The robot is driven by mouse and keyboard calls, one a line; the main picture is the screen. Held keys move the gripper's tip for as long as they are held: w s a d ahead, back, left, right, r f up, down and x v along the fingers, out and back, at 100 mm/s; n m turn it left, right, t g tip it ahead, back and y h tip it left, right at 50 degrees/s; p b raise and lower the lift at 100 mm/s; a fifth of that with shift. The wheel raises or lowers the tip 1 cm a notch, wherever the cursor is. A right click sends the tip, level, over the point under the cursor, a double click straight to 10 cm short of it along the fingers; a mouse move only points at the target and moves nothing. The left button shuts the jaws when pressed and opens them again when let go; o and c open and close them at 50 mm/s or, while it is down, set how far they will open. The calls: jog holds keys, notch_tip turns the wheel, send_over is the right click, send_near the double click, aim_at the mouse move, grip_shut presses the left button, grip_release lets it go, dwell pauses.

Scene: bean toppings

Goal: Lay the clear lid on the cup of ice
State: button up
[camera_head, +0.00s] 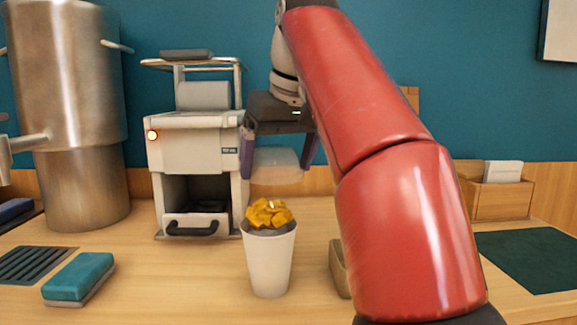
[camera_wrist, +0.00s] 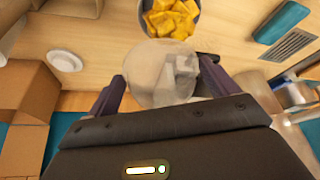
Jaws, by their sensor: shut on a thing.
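A white cup (camera_head: 268,262) stands upright on the counter, filled to above its rim with yellow-orange chunks (camera_head: 268,213). The chunks (camera_wrist: 172,20) also show at the top of the wrist view. My gripper (camera_head: 277,165) is shut on the clear lid (camera_head: 277,168), with one dark purple finger on each side of it. The lid is held in the air above and behind the cup, apart from it. In the wrist view the round see-through lid (camera_wrist: 150,72) lies between the fingertips, just short of the cup.
A white machine (camera_head: 195,165) stands behind and left of the cup, with a large metal urn (camera_head: 75,110) farther left. A teal sponge (camera_head: 80,277) lies front left. A small tan container (camera_head: 340,268) is right of the cup, partly hidden by my arm. A wooden box (camera_head: 500,198) stands back right.

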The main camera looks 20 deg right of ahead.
aim_at(271, 177)
jog(key=s, duration=0.1)
jog(key=s+a, duration=0.2)
jog(key=shift+s+r+n, duration=0.2)
jog(key=shift+r+n, duration=0.15)
jog(key=shift+n, duration=0.05)
notch_tip(271, 177, down, 7)
jog(key=b, duration=0.4)
jog(key=shift+r, duration=0.15)
dwell(1.1)
jog(key=shift+f, duration=0.45)
dwell(1.2)
jog(key=o, duration=0.7)
jog(key=shift+o, duration=0.2)
jog(key=shift+r, duration=0.1)
jog(key=shift+r+p, duration=2)
jog(key=shift+r, duration=1.4)
